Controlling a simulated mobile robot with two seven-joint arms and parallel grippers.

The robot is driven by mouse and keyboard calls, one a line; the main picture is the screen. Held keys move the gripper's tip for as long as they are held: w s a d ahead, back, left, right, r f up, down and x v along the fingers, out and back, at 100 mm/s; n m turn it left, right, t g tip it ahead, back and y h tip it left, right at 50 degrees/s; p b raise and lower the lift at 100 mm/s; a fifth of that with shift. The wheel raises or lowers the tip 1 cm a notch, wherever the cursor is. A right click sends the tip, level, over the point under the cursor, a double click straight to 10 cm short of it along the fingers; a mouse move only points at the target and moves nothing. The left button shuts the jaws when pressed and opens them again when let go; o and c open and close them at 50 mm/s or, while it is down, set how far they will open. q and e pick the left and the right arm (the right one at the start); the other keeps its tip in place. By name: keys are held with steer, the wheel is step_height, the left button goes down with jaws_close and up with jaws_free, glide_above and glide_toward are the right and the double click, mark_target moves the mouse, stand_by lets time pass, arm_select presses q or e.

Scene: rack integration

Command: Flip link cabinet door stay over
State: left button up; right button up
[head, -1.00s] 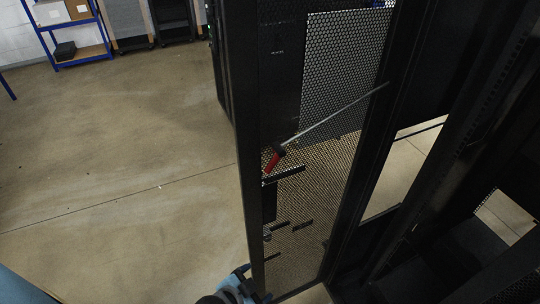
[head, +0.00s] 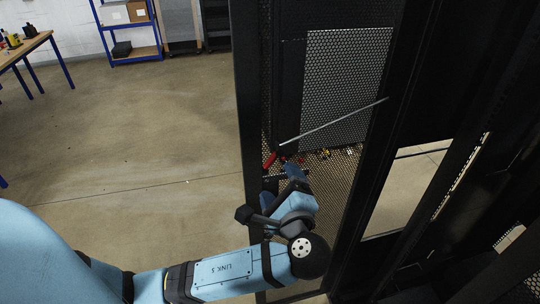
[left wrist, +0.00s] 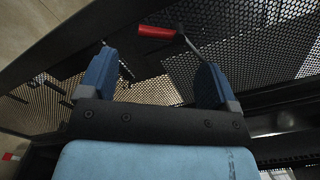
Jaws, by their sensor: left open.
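The door stay is a thin metal rod (head: 333,122) with a red handle (head: 269,160) at its lower left end. It runs up and right across the opening between the mesh door and the black cabinet frame. My left gripper (head: 292,172) is just below and right of the red handle. In the left wrist view, the left gripper (left wrist: 156,65) is open and empty, its two blue fingers spread. The red handle (left wrist: 156,31) lies beyond the fingertips, between them, and the rod (left wrist: 190,46) passes near the right finger. I cannot tell whether they touch. My right gripper is not in view.
The black mesh door (head: 345,75) and cabinet post (head: 375,190) stand close around my left arm. A blue-framed shelf (head: 130,55) and a workbench (head: 22,47) are far off at upper left. The floor (head: 150,140) on the left is clear.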

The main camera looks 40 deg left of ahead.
mark_target(271, 161)
arm_select(q)
steer(key=p+x, duration=0.1)
steer(key=x, duration=0.8)
steer(key=shift+p, duration=0.4)
steer(key=shift+d, duration=0.1)
steer(key=c, duration=0.6)
steer(key=shift+f, duration=0.15)
steer(key=shift+c, duration=0.8)
